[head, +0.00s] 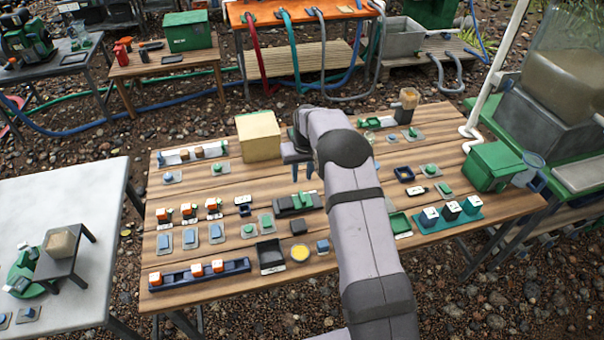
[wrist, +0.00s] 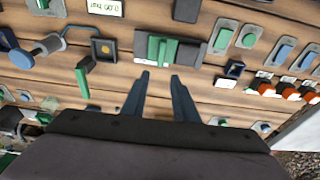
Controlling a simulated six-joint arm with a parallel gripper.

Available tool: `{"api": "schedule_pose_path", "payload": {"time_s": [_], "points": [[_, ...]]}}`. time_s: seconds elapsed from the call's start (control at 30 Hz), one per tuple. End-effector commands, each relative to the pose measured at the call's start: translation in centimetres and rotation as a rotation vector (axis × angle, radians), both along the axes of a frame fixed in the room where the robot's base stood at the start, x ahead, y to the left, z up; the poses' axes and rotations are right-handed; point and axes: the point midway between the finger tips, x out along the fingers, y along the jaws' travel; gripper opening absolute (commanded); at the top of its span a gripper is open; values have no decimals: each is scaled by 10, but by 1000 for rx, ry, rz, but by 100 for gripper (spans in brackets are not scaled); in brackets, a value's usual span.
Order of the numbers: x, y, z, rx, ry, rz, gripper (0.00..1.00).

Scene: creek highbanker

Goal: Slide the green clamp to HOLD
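A dark slide unit with green parts (head: 296,203) lies in the middle of the wooden table; it looks like the clamp. In the wrist view its green piece (wrist: 157,47) sits on the dark base, beside a grey section. No HOLD marking is readable in either view. My gripper (head: 302,178) points down above the table, just behind the slide unit in the head view. In the wrist view my gripper (wrist: 160,78) has its two fingers apart with nothing between them. The fingertips appear close to the unit but not around the green piece.
Left of the unit are orange-and-white switches (head: 189,214) and blue rocker plates (head: 190,237). A black open box (head: 271,257) and yellow button (head: 299,253) lie in front. A tan box (head: 259,136) stands behind.

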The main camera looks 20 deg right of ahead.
Motion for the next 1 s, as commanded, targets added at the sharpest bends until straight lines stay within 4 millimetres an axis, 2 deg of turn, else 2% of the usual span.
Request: {"api": "schedule_pose_path", "payload": {"time_s": [0.37,1.0], "points": [[-1,0,-11,0,1,0,27],[-1,0,-65,0,1,0,27]]}}
